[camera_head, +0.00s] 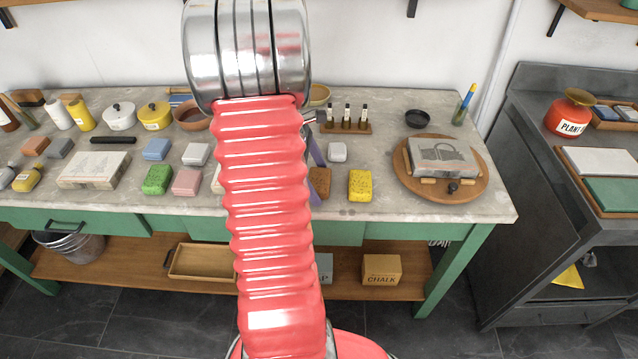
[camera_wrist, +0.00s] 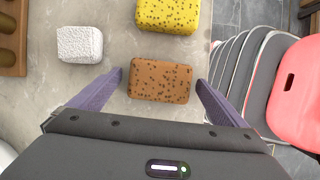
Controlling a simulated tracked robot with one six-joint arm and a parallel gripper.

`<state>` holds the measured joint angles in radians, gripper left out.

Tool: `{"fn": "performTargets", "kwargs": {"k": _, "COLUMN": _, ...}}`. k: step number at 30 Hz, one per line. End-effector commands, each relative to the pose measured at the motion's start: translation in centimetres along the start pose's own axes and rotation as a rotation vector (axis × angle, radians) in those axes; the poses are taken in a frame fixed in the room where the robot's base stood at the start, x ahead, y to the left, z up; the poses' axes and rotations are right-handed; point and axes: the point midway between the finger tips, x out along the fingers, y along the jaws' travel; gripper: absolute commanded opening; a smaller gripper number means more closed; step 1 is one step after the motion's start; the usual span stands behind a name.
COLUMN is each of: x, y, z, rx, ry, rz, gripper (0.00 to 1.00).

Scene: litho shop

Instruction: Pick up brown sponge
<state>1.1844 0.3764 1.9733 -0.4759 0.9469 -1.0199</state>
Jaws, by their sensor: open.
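The brown sponge (camera_wrist: 160,81) is a speckled block lying flat on the worktop, in the middle of the wrist view. It also shows in the head view (camera_head: 320,183), partly hidden behind my red arm. My gripper (camera_wrist: 160,80) is open, with one purple finger to the left of the sponge and the other to its right. A gap shows on each side, so neither finger seems to touch it. In the head view only part of a purple finger shows beside my arm.
A yellow sponge (camera_wrist: 168,14) lies close beyond the brown one, and a white block (camera_wrist: 80,44) lies to its left. A wooden rack (camera_head: 346,127) with small bottles stands behind. A round wooden board (camera_head: 480,187) with a stone is at right. Bare worktop (camera_head: 375,208) lies in front.

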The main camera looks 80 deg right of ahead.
Motion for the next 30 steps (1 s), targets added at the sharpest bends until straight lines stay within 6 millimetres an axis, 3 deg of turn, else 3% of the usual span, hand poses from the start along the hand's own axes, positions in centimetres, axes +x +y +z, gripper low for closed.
{"fn": "performTargets", "kwargs": {"k": 5, "x": -0.03, "y": 0.01, "z": -0.01, "rx": 0.0, "ry": 0.0, "rz": 0.0, "gripper": 0.95}}
{"fn": "performTargets", "kwargs": {"k": 23, "x": -0.04, "y": 0.0, "z": -0.04, "rx": -0.001, "ry": 0.0, "rz": 0.001, "gripper": 0.53}}
{"fn": "performTargets", "kwargs": {"k": 30, "x": -0.08, "y": 0.01, "z": -0.02, "rx": -0.001, "ry": 0.0, "rz": 0.001, "gripper": 0.52}}
